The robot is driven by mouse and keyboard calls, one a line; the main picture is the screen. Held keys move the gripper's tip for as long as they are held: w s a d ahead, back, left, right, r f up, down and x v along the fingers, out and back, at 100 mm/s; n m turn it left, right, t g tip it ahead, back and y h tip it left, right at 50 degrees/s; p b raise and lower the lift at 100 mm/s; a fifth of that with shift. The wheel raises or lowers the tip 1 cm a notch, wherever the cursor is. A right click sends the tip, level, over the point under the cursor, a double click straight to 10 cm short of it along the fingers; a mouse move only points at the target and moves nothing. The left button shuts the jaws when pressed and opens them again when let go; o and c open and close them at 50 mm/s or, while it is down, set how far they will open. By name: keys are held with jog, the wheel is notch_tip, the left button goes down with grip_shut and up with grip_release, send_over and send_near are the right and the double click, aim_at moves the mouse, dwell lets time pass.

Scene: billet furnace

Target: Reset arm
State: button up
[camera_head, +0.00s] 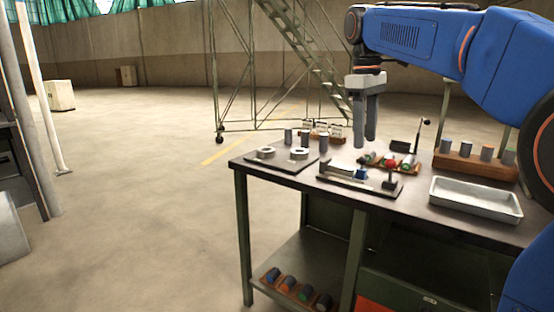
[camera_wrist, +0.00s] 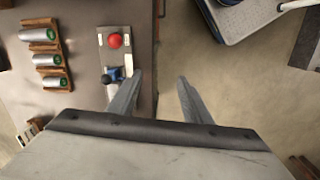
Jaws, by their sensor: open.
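My gripper (camera_head: 364,140) hangs from the blue arm, pointing down above the front part of the workbench (camera_head: 262,178). In the wrist view my gripper (camera_wrist: 160,85) shows two grey fingers spread apart with nothing between them. Beneath it are the bench edge and the floor. A fixture with a red ball knob (camera_head: 391,163) and a blue part (camera_head: 361,174) lies on the bench near the fingers. The red knob (camera_wrist: 115,40) also shows in the wrist view, left of the fingers. I cannot tell the exact height of the fingertips above the bench.
A grey tray (camera_head: 476,198) and a wooden rack of cylinders (camera_head: 478,160) are on the bench's right. A plate with two rings (camera_head: 282,158) is on its left. More cylinders (camera_head: 290,285) lie on the lower shelf. Metal stairs (camera_head: 300,45) stand behind.

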jog(key=s+d+f+m+t, duration=0.1)
jog(key=s+d+f+m, duration=0.1)
jog(key=s+f, duration=0.8)
jog(key=s+d+f+m+t, duration=0.2)
jog(key=s+f+m, duration=0.2)
jog(key=s+f, duration=0.6)
jog(key=s+d+f+m+t, duration=0.1)
jog(key=s+d+f+m, duration=0.1)
jog(key=s+f, duration=0.8)
jog(key=shift+d+m+t+y, duration=0.3)
jog(key=shift+m+t+y, duration=0.1)
jog(key=shift+m, duration=0.3)
